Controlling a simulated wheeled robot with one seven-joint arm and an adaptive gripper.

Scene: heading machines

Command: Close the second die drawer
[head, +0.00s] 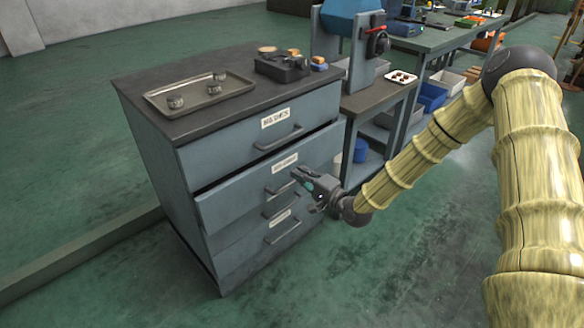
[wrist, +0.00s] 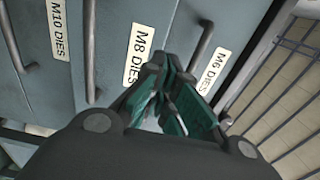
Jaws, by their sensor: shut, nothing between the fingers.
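The grey-blue cabinet (head: 150,140) has three drawers. Its second drawer (head: 225,205) stands out a little past the top drawer (head: 225,153), with a dark gap above it. In the wrist view its front carries the label M8 DIES (wrist: 138,52) and a bar handle (wrist: 90,50). My gripper (head: 299,178) is shut and empty, at the right part of the second drawer's front. In the wrist view the closed fingertips (wrist: 165,65) are beside the M8 label. I cannot tell whether they touch the front.
The bottom drawer (head: 235,268) looks flush. On the cabinet top are a metal tray (head: 205,95) with small round parts and a dark die holder (head: 283,67). A workbench with a blue machine (head: 345,18) stands behind to the right. The floor in front is clear.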

